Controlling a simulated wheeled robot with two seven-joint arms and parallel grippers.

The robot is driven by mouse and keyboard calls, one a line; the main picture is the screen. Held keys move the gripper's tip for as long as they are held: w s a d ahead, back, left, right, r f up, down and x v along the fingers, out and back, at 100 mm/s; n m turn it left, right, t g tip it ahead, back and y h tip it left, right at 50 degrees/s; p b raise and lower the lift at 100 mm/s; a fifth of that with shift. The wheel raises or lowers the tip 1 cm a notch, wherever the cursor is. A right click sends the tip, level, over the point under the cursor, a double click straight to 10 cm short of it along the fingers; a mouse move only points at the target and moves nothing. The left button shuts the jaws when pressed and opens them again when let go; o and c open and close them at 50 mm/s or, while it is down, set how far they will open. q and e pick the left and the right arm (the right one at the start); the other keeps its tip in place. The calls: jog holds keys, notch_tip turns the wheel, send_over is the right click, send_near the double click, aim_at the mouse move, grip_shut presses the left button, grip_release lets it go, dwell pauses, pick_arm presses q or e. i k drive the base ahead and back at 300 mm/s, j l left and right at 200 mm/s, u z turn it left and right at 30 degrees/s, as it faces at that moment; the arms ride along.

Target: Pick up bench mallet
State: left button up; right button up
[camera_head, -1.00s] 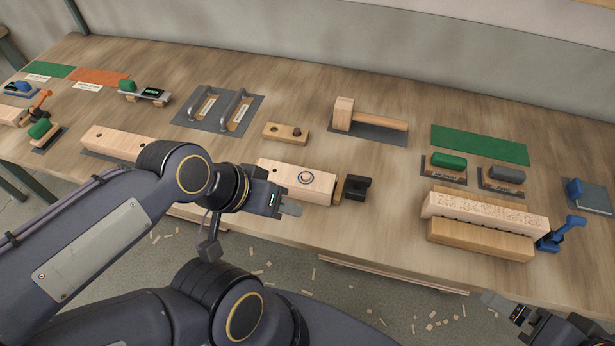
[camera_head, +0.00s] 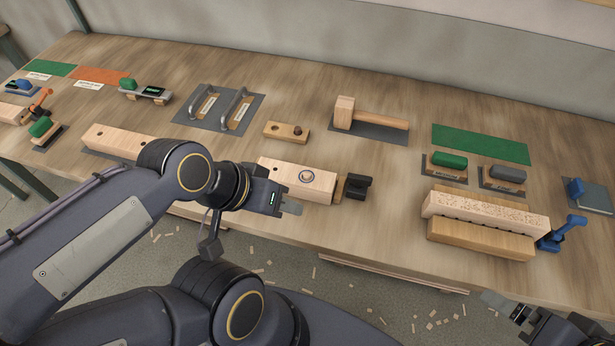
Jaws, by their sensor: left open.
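The bench mallet (camera_head: 344,112) lies on a dark grey mat (camera_head: 372,132) at the back middle of the workbench. Its pale wooden head is at the left and its handle (camera_head: 385,120) points right. My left gripper (camera_head: 292,208) is open and empty. It is in front of the light wood block with a round ring, nearer to me than the mallet and apart from it. My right gripper (camera_head: 500,303) shows only partly at the lower right, near the bench's front edge, and I cannot tell its jaw state.
The ringed wood block (camera_head: 318,180) and a black clamp piece (camera_head: 357,187) lie between my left gripper and the mallet. A small wood block with a peg (camera_head: 286,132) is left of the mallet. A long drilled block (camera_head: 490,212) and a green mat (camera_head: 480,144) are at the right.

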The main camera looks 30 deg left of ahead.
aim_at(345, 113)
jog(key=k+j+u, duration=0.15)
jog(key=j+u, duration=0.3)
jog(key=j, duration=0.2)
jog(key=j+u, duration=0.45)
jog(key=j, duration=0.25)
jog(key=k, duration=0.05)
